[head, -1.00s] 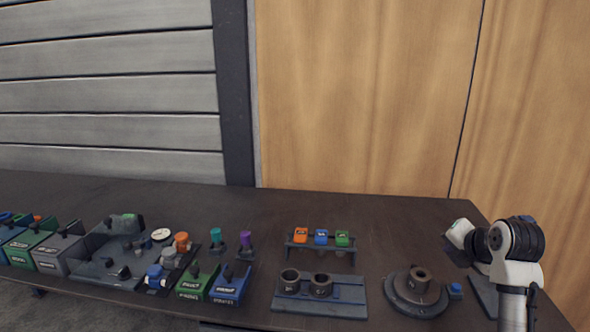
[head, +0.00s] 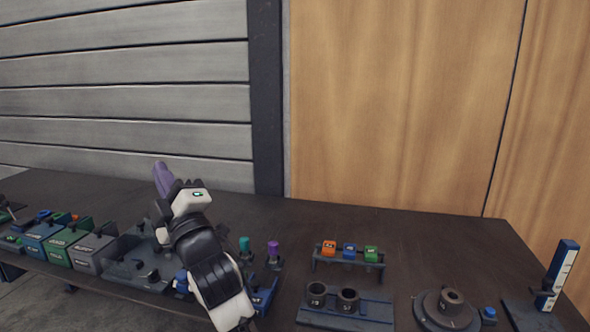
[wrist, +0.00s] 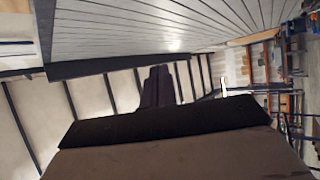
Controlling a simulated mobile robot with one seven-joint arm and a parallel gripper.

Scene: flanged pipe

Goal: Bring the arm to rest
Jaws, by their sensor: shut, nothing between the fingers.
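My gripper (head: 162,179) is at the left of the head view, raised above the back of the bench, with its purple-grey fingers pointing up. It is shut and holds nothing. The arm rises from the bottom edge and covers part of the bench behind it. In the wrist view my gripper's dark fingers (wrist: 158,86) are together, with a wall and shelving beyond.
The dark bench (head: 430,235) carries a flanged pipe (head: 449,310), a two-cup block (head: 345,306), a rack of coloured blocks (head: 349,252), bins (head: 93,254) and a blue upright gauge (head: 562,272). The slatted wall (head: 120,90) stands behind. The bench's back right is clear.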

